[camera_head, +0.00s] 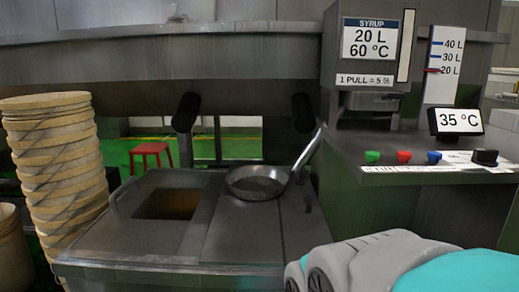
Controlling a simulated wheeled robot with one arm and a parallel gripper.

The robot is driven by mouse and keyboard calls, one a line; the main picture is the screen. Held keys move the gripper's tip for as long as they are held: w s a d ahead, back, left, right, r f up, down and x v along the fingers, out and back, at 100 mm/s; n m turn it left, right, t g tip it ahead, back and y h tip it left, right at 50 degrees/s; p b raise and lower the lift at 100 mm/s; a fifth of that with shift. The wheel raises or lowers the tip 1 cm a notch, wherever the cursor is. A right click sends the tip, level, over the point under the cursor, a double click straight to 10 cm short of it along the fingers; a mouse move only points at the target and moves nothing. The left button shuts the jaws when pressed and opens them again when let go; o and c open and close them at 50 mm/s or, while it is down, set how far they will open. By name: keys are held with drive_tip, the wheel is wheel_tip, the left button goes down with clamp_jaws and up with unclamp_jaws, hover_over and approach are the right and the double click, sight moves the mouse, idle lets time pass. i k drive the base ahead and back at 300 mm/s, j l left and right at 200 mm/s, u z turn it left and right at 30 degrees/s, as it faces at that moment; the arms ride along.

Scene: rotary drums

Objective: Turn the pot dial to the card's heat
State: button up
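The card (370,38) on the upright grey cabinet reads "SYRUP 20 L 60 °C". A small black display (455,121) on the right-hand counter reads "35 °C". A black knob (486,157), which looks like the dial, sits at the right end of the counter's front edge, below and right of the display. Its pointer position is too small to read. My grey and teal arm shows at the bottom right, in front of the counter and apart from the knob. My gripper is not in view.
Green (372,157), red (404,156) and blue (434,157) buttons line the counter left of the knob. A level gauge (443,63) has a red mark near 20 L. A pan (258,182) lies on the metal unit. Stacked tubs (60,160) stand left.

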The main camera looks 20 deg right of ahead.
sight(484, 157)
drive_tip(key=z, duration=1.8)
